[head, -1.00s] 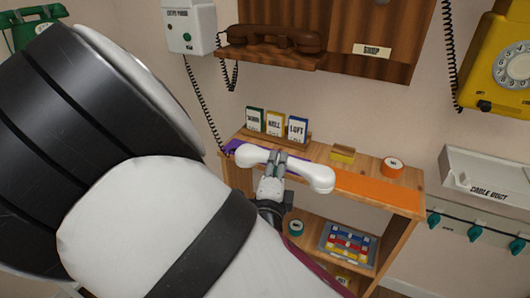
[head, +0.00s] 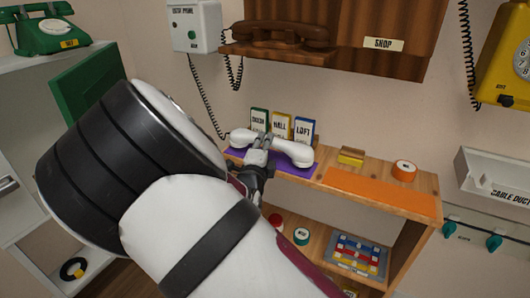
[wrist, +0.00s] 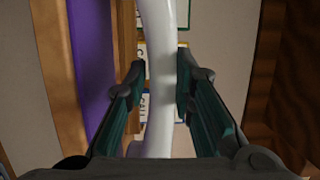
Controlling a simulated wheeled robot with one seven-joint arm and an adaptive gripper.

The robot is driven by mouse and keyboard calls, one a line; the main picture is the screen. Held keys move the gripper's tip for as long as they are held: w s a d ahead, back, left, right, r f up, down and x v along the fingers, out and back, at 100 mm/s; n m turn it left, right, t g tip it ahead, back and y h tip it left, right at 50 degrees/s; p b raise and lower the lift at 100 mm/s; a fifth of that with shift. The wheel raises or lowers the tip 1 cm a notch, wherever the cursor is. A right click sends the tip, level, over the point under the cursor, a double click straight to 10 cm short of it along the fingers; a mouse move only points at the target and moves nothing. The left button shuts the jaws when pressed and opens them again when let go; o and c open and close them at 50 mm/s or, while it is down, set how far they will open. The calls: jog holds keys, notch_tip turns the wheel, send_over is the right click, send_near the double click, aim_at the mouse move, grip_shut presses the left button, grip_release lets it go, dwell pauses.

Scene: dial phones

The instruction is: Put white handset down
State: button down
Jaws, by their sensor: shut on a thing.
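The white handset (head: 293,152) is held level in my gripper (head: 259,147), over or just behind the purple mat (head: 290,170) on the wooden shelf top (head: 335,169). My gripper is shut on the handset's middle bar. In the wrist view the white handset (wrist: 158,60) runs between the two fingers (wrist: 157,90), and the purple mat (wrist: 92,60) lies to the left. I cannot tell whether the handset touches the shelf. Part of the mat is hidden behind my arm and the handset.
Behind the handset stand a green card (head: 259,120), a yellow card (head: 281,126) and a blue card (head: 304,129). An orange mat (head: 380,191), a yellow block (head: 351,156) and an orange tape roll (head: 403,170) are to the right. A brown phone (head: 285,32) hangs above.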

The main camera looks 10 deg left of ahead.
jog(key=shift+f, duration=0.8)
jog(key=shift+r, duration=0.1)
jog(key=c, duration=1.7)
grip_release()
jog(key=shift+o, duration=0.2)
